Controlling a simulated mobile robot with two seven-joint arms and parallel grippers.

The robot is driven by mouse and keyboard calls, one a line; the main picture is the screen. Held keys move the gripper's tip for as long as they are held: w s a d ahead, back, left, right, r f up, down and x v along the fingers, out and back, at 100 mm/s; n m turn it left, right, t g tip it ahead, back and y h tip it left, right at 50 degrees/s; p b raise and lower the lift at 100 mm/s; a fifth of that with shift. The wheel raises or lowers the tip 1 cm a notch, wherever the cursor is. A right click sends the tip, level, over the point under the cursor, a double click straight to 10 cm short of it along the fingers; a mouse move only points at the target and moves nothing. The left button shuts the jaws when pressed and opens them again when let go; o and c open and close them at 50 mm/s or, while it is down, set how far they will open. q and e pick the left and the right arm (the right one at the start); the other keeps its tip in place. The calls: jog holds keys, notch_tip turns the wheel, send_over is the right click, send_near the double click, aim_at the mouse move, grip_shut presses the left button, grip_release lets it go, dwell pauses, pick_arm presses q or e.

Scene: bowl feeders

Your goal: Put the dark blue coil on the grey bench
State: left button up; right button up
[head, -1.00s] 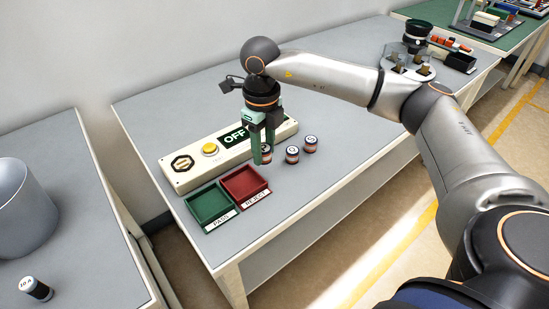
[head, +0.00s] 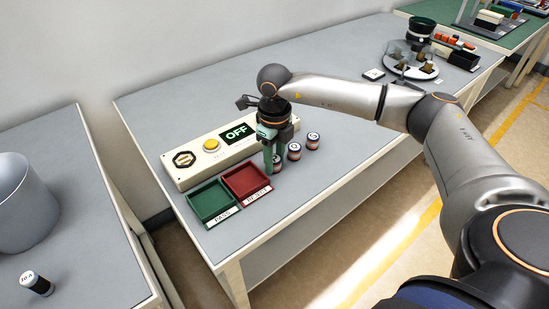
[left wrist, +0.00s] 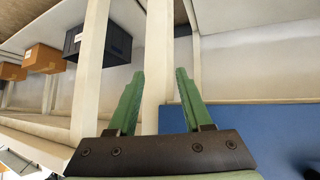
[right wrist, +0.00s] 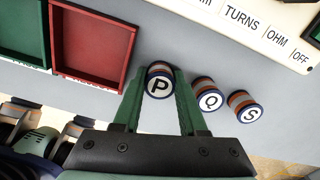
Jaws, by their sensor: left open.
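The dark blue coil, marked P (right wrist: 158,87), has dark blue rims and copper-coloured winding; it stands upright at the grey bench top, also in the head view (head: 278,167). My right gripper (right wrist: 160,75) points down with a green finger closed against each side of it. Whether its base fully touches the grey bench (head: 330,95) is hard to tell. My left gripper (left wrist: 159,75) is open and empty, away from this bench, over a blue surface and white frame posts.
Coils Q (right wrist: 210,98) and S (right wrist: 246,107) stand beside P. A green PASS tray (head: 212,202), a red REJECT tray (head: 247,180) and a cream tester reading OFF (head: 183,175) are close by. A 10 A cylinder (head: 36,284) and grey bin (head: 24,205) occupy the left table.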

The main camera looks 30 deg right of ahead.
jog(key=shift+o, duration=0.9)
notch_tip(320, 180, up, 12)
jog(key=shift+r+p, duration=0.15)
jog(key=shift+p, duration=0.3)
